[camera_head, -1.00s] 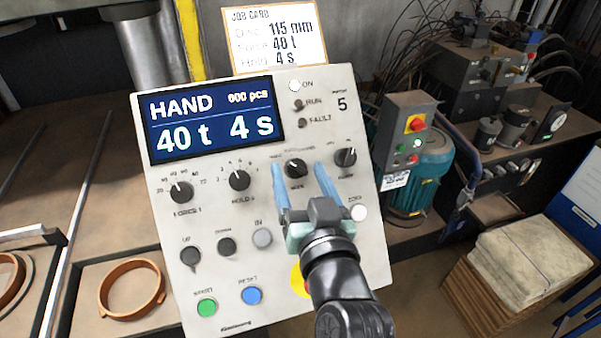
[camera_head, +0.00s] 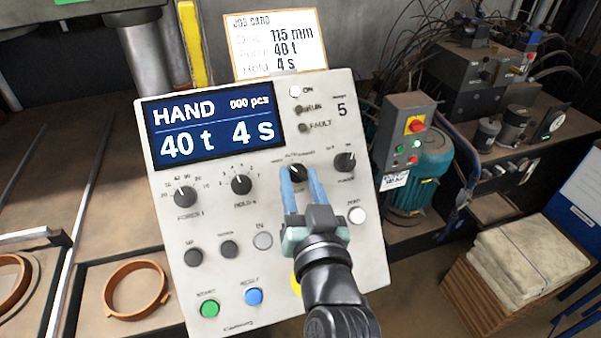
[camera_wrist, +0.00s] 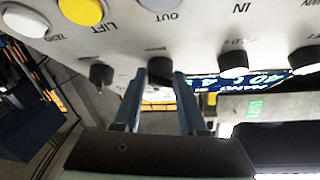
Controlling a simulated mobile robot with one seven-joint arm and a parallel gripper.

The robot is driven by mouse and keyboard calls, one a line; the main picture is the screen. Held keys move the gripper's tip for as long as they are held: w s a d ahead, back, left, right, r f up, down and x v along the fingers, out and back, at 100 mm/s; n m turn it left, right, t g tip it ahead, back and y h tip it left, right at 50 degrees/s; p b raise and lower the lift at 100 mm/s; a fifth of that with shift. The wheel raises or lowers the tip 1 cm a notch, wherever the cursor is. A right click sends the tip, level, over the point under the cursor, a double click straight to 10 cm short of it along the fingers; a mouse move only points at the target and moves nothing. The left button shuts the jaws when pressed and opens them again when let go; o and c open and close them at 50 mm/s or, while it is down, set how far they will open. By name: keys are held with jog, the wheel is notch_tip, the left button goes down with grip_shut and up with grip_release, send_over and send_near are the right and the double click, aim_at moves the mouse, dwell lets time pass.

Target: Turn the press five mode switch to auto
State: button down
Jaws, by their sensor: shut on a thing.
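The press panel (camera_head: 215,225) is a tilted light-grey plate marked 5. Its display (camera_head: 212,122) reads HAND, 000 pcs, 40 t and 4 s. The mode switch (camera_head: 298,172) is a black knob in the middle row, right of the hold knob (camera_head: 241,184). My gripper (camera_head: 302,178) is shut on the mode switch, with one blue finger on each side of it. In the wrist view the knob (camera_wrist: 160,68) shows between the fingertips. Part of the mode switch and the label under it are hidden by the fingers.
Another black knob (camera_head: 345,162) sits close to the right. Below are a white button (camera_head: 357,215), a green button (camera_head: 209,308) and a blue button (camera_head: 253,296). My wrist partly covers a yellow one. A job card (camera_head: 278,45) stands above the panel.

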jog(key=shift+a+r+m+h+p, duration=0.15)
jog(key=shift+m+h+p, duration=0.5)
jog(key=shift+p, duration=0.75)
jog(key=shift+a+r+m+h+p, duration=0.1)
jog(key=shift+r+m+h+p, duration=0.15)
jog(key=shift+m+h+p, duration=0.75)
jog(key=m+p, duration=0.1)
jog(key=p, duration=0.2)
jog(key=shift+f+m+h, duration=0.15)
jog(key=shift+m+h, duration=0.1)
jog(key=shift+m, duration=0.1)
jog(key=shift+a+f+m+g+h+b, duration=0.15)
jog(key=shift+m+g+h, duration=0.2)
jog(key=shift+m, duration=0.35)
jog(key=shift+f+m+g+h+b, duration=0.15)
jog(key=shift+m+h, duration=0.3)
jog(key=shift+m, duration=0.25)
jog(key=shift+a+r+m+g+h+b, duration=0.1)
jog(key=shift+m+g+h+b, duration=0.3)
jog(key=shift+m+b, duration=0.6)
jog(key=shift+r+m+h+b, duration=0.1)
jog(key=shift+m+h+b, duration=0.2)
jog(key=shift+m+h, duration=0.15)
jog(key=shift+c, duration=2.3)
grip_release()
